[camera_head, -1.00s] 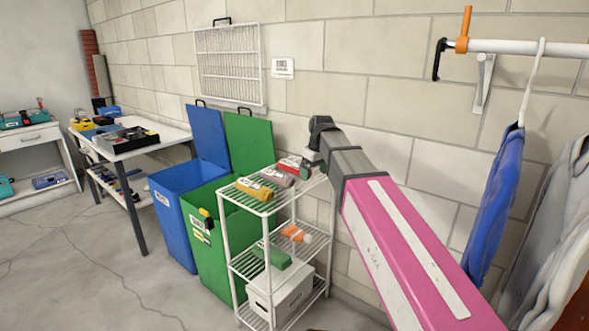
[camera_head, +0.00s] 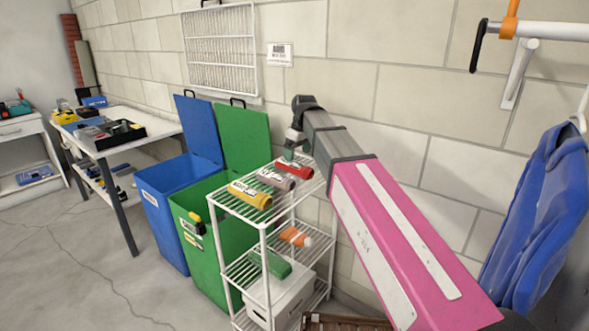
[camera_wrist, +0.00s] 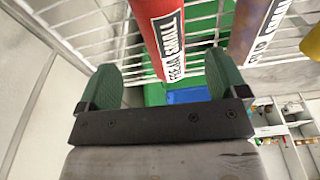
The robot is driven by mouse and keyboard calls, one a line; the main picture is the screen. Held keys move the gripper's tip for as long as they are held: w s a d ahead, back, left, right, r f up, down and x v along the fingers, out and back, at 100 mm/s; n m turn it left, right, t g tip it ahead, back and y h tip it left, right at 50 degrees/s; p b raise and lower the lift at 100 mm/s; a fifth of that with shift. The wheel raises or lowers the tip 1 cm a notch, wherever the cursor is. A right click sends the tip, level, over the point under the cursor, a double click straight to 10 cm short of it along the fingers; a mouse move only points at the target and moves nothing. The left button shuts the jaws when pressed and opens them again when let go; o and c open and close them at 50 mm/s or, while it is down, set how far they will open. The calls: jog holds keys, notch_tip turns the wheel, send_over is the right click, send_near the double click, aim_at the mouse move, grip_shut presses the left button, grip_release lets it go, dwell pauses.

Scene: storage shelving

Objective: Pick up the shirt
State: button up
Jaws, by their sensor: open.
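No single item is clearly marked as the shirt. A blue garment (camera_head: 540,215) hangs from a hanger at the right in the head view. Rolled, labelled bundles lie on the wire shelf's top: yellow (camera_head: 250,194), mauve (camera_head: 277,180) and red (camera_head: 295,169). My gripper (camera_head: 296,150) is over the back of that top shelf, close to the red bundle. In the wrist view, my gripper's (camera_wrist: 163,78) green fingers are open. The red bundle (camera_wrist: 160,30) with a white label appears between them, its near end around fingertip level. I cannot tell whether they touch.
The white wire shelf (camera_head: 264,226) also holds a green item (camera_head: 271,263), an orange item (camera_head: 295,237) and a white box (camera_head: 283,300) lower down. Green (camera_head: 206,237) and blue (camera_head: 163,205) bins stand left of it. A rail (camera_head: 560,31) projects at the upper right. Floor at left is clear.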

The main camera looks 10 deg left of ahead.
aim_at(295, 163)
jog(key=shift+w+a+f, duration=0.1)
jog(key=shift+a+f, duration=0.1)
jog(key=shift+f, duration=0.9)
jog(key=shift+w+a+f, duration=0.15)
jog(key=shift+a+f, duration=0.1)
jog(key=shift+f, duration=0.9)
jog(key=shift+w+a+f, duration=0.1)
jog(key=shift+a+f, duration=0.1)
jog(key=shift+f, duration=0.9)
jog(key=c, duration=1.1)
